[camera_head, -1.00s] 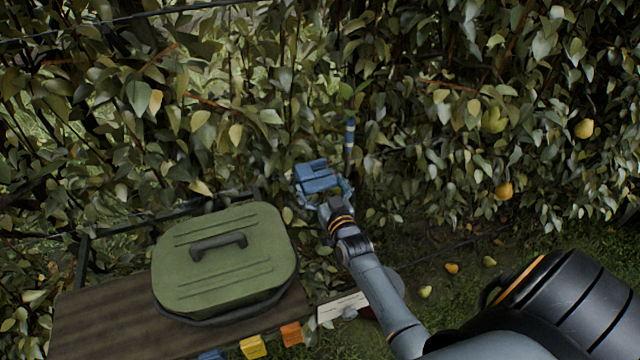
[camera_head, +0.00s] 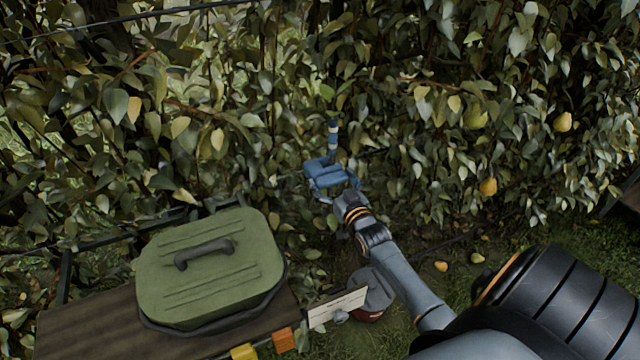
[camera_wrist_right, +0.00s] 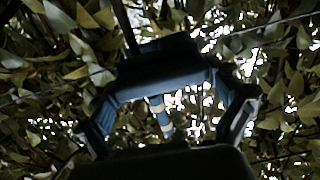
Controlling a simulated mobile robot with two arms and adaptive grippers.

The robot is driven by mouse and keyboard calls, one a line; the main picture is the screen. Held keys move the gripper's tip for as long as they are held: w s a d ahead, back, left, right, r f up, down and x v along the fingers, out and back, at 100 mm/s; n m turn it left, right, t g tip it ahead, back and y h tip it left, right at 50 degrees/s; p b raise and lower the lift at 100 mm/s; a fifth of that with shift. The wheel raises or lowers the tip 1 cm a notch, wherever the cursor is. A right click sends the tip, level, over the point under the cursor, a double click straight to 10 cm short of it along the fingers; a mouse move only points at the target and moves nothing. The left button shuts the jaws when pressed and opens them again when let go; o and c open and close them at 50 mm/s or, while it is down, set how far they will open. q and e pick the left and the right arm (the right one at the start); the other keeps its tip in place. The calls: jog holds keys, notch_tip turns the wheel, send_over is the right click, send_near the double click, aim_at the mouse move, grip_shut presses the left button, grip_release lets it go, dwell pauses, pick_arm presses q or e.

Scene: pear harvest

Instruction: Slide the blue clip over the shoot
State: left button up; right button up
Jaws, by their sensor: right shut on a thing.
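My right gripper (camera_head: 336,190) is shut on the blue clip (camera_head: 324,173) in front of the foliage. In the right wrist view the dark clip (camera_wrist_right: 160,64) spans the gripper's two fingers. The shoot (camera_head: 333,137) has blue and pale bands and stands upright just above and behind the clip in the head view. Its lower part is hidden there. In the right wrist view the banded shoot (camera_wrist_right: 161,117) shows in the gap between the clip and the palm. I cannot tell whether the clip touches or surrounds it. My left gripper is not in view.
Dense leaves and thin wires surround the gripper. A green lidded box (camera_head: 208,268) stands on a brown table (camera_head: 110,330) at lower left, with orange (camera_head: 284,340) and yellow (camera_head: 244,352) blocks at its edge. Pears hang at right, such as one yellow pear (camera_head: 488,186).

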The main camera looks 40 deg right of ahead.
jog(key=shift+d, duration=0.15)
jog(key=o, duration=1.3)
jog(key=shift+o, duration=0.4)
jog(key=shift+d, duration=0.15)
jog(key=shift+s, duration=0.15)
jog(key=v, duration=1.1)
jog(key=shift+s+a, duration=0.3)
jog(key=shift+s, duration=0.05)
